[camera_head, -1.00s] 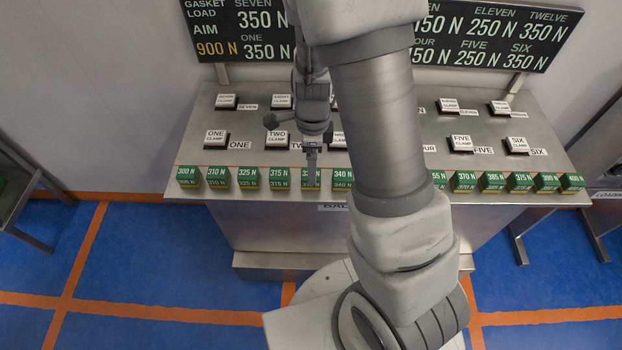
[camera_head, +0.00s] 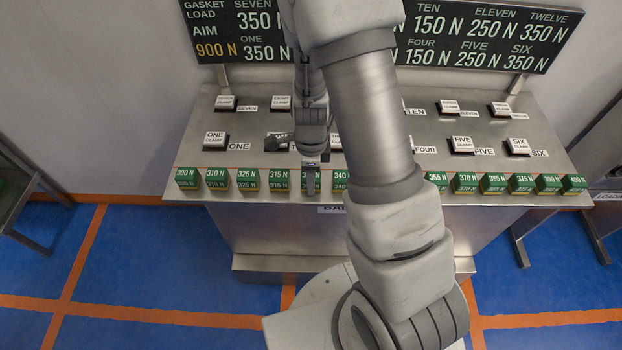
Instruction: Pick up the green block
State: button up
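A row of green blocks with white load labels stands along the front edge of the metal bench (camera_head: 270,213). From the left they include a 300 N block (camera_head: 187,178), a 310 N block (camera_head: 216,179), a 325 N block (camera_head: 248,179) and a 315 N block (camera_head: 279,179). Right of my gripper is a 340 N block (camera_head: 340,179). My gripper (camera_head: 311,188) points down at the row, in front of a green block (camera_head: 303,177) whose label it mostly covers. I cannot tell whether the fingers are open or touch that block.
White clamp buttons, such as ONE (camera_head: 215,139), FIVE (camera_head: 462,145) and SIX (camera_head: 518,146), stand on the bench behind the blocks. A dark load board (camera_head: 480,30) is at the back. My arm hides the bench middle.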

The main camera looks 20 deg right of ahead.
grip_shut()
jog(key=shift+r, duration=0.15)
